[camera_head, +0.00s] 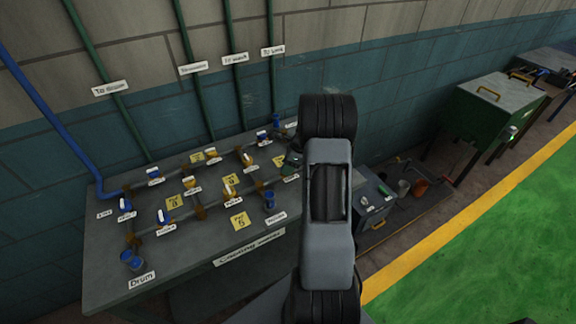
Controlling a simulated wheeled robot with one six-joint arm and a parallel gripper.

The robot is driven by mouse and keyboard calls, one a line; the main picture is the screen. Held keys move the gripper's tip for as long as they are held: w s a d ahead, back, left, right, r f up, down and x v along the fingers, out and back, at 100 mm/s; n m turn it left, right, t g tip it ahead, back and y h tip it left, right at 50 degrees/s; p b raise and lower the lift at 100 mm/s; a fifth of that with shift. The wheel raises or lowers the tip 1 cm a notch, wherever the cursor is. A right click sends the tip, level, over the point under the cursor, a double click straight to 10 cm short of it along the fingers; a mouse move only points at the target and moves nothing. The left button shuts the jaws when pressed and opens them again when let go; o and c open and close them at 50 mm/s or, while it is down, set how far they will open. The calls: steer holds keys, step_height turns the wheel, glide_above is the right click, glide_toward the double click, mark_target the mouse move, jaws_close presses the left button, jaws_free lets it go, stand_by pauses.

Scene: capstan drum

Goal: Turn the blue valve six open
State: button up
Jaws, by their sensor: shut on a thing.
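A bench (110,240) carries a pipe layout with several small labelled valves. Blue handles show at the left (125,204), at the front (163,216) and at the back left (154,172). Other handles, such as one in the middle (229,190), look yellow and white. My gripper (291,162) is a small dark shape at the right end of the pipes, just left of my arm. It is shut at a valve position above a white label (291,178). The handle between the fingers is hidden, and the label numbers are too small to read surely.
My arm blocks the bench's right end. Blue cup-like fittings stand at the front left (132,260) and right (270,200). Yellow cards (240,221) lie among the pipes. A grey cabinet (372,200) and a green box (497,110) stand right; the green floor (500,250) is clear.

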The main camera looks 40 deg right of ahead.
steer(key=c, duration=0.3)
steer(key=n+g, duration=0.1)
steer(key=n, duration=0.2)
steer(key=shift+w+n, duration=0.15)
steer(key=shift+n, duration=0.25)
steer(key=n+g, duration=0.1)
steer(key=n, duration=0.1)
steer(key=n+g, duration=0.1)
steer(key=n, duration=0.1)
steer(key=shift+w+n+y, duration=0.1)
steer(key=shift+n+y, duration=0.2)
steer(key=n+g, duration=0.1)
steer(key=n, duration=0.1)
steer(key=n+g+h+b, duration=0.1)
steer(key=n, duration=0.2)
steer(key=shift+w, duration=0.1)
steer(key=shift+a+n+g+h, duration=0.1)
steer(key=shift+n+g+h, duration=0.25)
steer(key=shift+n, duration=0.75)
steer(key=shift+n+g+h, duration=0.25)
steer(key=shift+n+g, duration=0.1)
steer(key=shift+n, duration=0.75)
steer(key=shift+b, duration=0.3)
steer(key=o, duration=0.9)
